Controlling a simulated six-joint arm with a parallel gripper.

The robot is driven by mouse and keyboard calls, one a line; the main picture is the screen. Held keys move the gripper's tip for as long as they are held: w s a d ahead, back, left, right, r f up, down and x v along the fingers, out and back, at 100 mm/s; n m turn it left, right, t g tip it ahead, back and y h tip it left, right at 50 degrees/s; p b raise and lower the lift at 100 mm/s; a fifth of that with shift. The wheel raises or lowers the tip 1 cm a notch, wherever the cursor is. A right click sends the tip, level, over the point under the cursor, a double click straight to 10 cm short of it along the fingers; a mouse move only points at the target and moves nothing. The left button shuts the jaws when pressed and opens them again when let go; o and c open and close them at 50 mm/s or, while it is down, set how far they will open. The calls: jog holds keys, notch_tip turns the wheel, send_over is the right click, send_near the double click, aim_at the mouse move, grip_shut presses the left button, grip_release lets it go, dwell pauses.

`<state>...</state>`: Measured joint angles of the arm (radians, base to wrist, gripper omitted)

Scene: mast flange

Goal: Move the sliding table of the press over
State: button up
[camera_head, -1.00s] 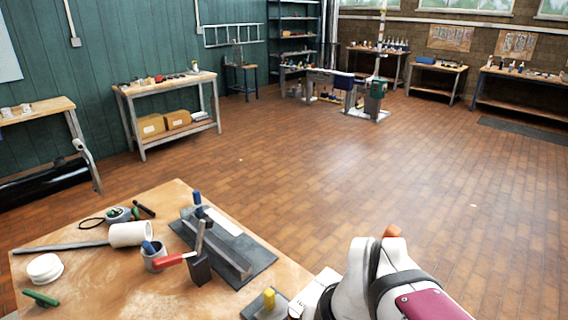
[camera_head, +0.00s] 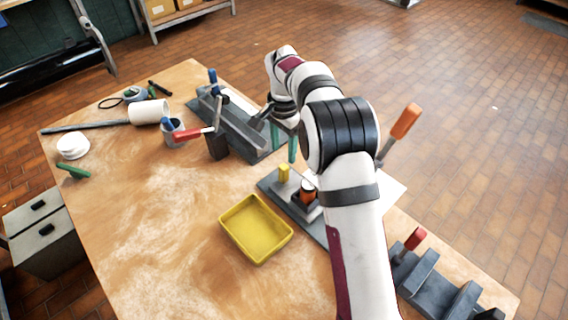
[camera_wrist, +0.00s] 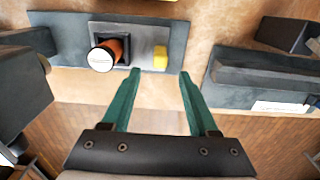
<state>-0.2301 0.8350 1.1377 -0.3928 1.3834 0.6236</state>
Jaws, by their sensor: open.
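A long dark grey plate (camera_head: 268,181) lies on the wooden bench, partly hidden by my arm. It bears a small yellow block (camera_head: 284,172) and a dark square holder with an orange, white-topped cylinder (camera_head: 307,190) in it. I take this to be the press's sliding table, but cannot be sure. In the wrist view the same plate (camera_wrist: 75,40), cylinder (camera_wrist: 104,56) and yellow block (camera_wrist: 160,57) lie just ahead of my fingertips. My gripper (camera_head: 284,141) has green fingers, which are apart and empty in the wrist view (camera_wrist: 160,74), the yellow block beyond them.
Left of my gripper is a dark rail fixture (camera_head: 240,128); a red-handled tool (camera_head: 190,134) stands near it. A yellow tray (camera_head: 256,230) lies nearer. An orange-handled lever (camera_head: 405,121) and a dark slotted rack (camera_head: 440,285) stand on the right. The bench's left middle is clear.

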aim_at(284, 166)
notch_tip(284, 166, down, 9)
jog(key=shift+r, duration=0.1)
jog(key=shift+c, duration=0.2)
grip_shut()
dwell(1.3)
